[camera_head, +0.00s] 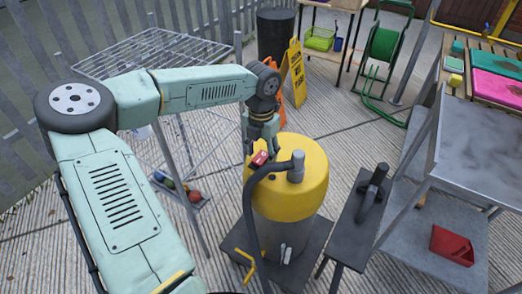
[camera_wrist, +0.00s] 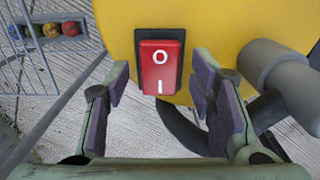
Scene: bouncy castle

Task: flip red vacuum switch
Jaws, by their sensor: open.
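The red vacuum switch (camera_wrist: 161,67) is a rocker marked O at the top and I at the bottom. It sits in a black frame on the yellow vacuum lid (camera_wrist: 225,25). In the head view the red switch (camera_head: 259,158) shows on the side of the yellow-topped vacuum (camera_head: 305,185), just below my gripper. My gripper (camera_wrist: 160,85) is open and empty. Its two fingers stand left and right of the switch in the wrist view, apart from it. I cannot tell the exact gap to the switch.
A grey hose (camera_head: 247,205) and its fitting (camera_head: 297,165) stand close on the vacuum's right. A dark stand (camera_head: 350,225) is right of the vacuum, then a metal table (camera_head: 475,150). A wire rack (camera_head: 150,52) is behind my arm. A yellow floor sign (camera_head: 294,70) stands behind.

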